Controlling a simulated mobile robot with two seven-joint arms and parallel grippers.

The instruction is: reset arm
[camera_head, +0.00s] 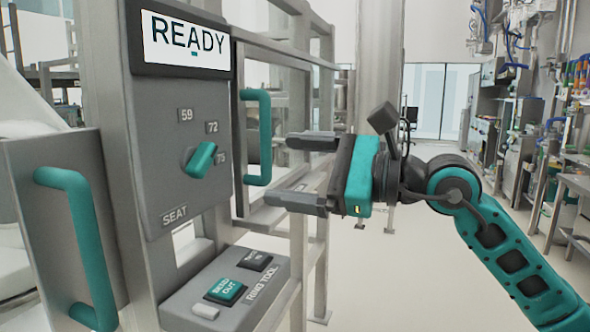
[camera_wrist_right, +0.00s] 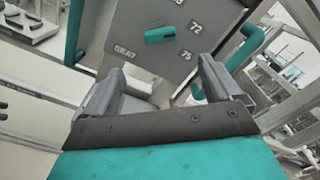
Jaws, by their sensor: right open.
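My right gripper (camera_head: 305,172) is in the head view, its arm coming in from the right. Its two dark fingers are spread apart with nothing between them. They point left toward the grey machine panel and stand apart from the teal door handle (camera_head: 258,137). In the right wrist view the two fingers (camera_wrist_right: 160,90) are also apart. The panel's teal knob (camera_head: 201,159) sits among the marks 59, 72 and 75, above the word SEAT, and points toward the upper right. It also shows in the right wrist view (camera_wrist_right: 166,35). My left gripper is not in view.
A display (camera_head: 185,45) reads READY. A button box (camera_head: 230,290) marked RING TOOL holds a teal button (camera_head: 226,290) and a dark button (camera_head: 255,261). Another teal handle (camera_head: 80,245) is at the left. Metal framing stands behind my gripper. Open floor (camera_head: 430,240) lies beyond my right arm.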

